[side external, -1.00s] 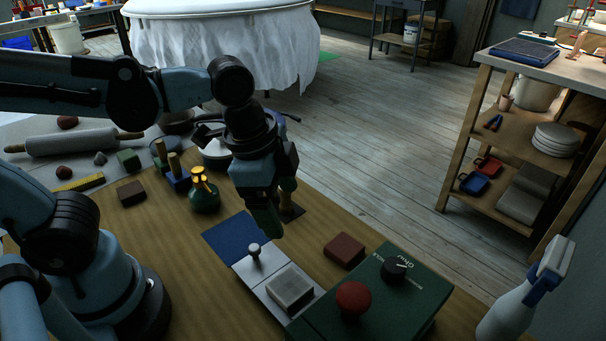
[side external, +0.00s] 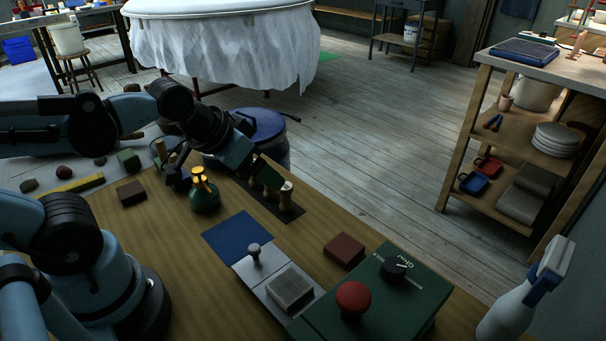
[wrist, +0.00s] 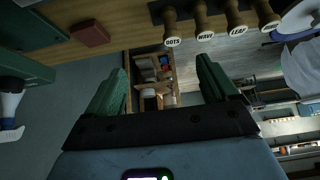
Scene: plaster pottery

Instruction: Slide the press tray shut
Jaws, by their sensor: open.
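The press tray (side external: 262,278) is a pale slab sticking out from the green press (side external: 372,307) at the front of the table, in the side view. A small round-topped knob (side external: 254,253) stands on its outer end. A grey square block (side external: 290,288) lies on it near the press. My gripper (side external: 264,178) is open and empty, tilted, beyond the tray near the wooden stamps (side external: 286,195), well apart from the knob. In the wrist view its green fingers (wrist: 163,78) are spread with nothing between them. The tray does not show there.
A blue mat (side external: 238,237) lies beside the tray's outer end. A red-brown block (side external: 344,250) lies beside the press, which carries a red button (side external: 353,298) and a black dial (side external: 395,268). A spray bottle (side external: 515,307) stands right.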

